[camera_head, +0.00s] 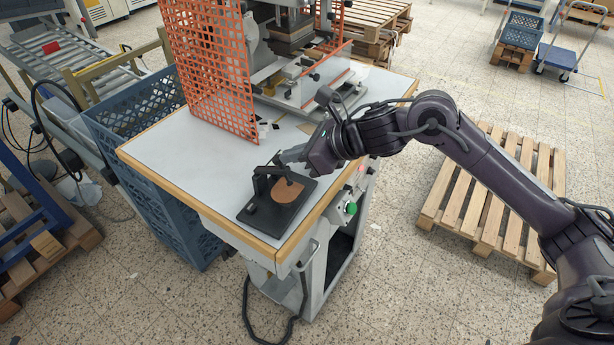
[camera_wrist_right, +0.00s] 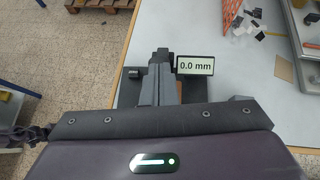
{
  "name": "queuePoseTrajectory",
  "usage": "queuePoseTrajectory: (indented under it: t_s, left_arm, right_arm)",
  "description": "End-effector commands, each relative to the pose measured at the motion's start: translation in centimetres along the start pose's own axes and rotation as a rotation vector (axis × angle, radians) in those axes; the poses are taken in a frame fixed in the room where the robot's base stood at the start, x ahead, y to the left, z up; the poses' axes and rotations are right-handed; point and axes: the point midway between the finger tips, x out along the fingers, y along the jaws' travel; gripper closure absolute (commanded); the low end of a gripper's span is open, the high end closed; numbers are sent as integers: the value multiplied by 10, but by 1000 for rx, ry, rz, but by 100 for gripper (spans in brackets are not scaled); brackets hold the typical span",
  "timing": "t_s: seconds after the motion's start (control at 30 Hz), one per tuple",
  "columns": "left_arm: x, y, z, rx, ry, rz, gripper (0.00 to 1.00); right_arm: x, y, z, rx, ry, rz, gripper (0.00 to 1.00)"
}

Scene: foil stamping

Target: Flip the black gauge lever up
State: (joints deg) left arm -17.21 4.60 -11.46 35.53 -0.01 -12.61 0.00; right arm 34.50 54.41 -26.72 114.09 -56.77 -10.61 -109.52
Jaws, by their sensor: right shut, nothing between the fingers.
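The black gauge (camera_head: 256,214) stands on the grey worktable near its front corner, with a brown round piece (camera_head: 290,192) lying on its base plate. Its display reads 0.0 mm (camera_wrist_right: 196,65) in the right wrist view, with a small ZERO button (camera_wrist_right: 131,73) to the left. My right gripper (camera_head: 282,157) is shut and empty, with its tips at the top of the gauge, close to its upper arm. In the right wrist view the shut fingers (camera_wrist_right: 159,57) cover the middle of the gauge. I cannot make out the lever apart from the fingers, nor whether they touch it. My left gripper is out of view.
An orange mesh guard (camera_head: 212,70) and the stamping press (camera_head: 300,95) stand behind on the table (camera_head: 185,150). A blue crate (camera_head: 130,110) stands at the table's left. The tabletop left of the gauge is clear. A wooden pallet (camera_head: 490,195) lies on the floor at right.

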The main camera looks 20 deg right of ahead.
Motion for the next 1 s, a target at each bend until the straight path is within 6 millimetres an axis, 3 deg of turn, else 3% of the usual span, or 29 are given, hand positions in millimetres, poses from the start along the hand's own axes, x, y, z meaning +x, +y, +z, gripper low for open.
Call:
queuePoseTrajectory:
  t_s: [0.37, 1.0]
  left_arm:
    - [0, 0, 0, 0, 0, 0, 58]
    - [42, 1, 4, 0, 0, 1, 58]
  right_arm:
    - [8, -2, 24, 0, 22, 5, 100]
    - [49, -8, 76, 0, 20, 4, 100]
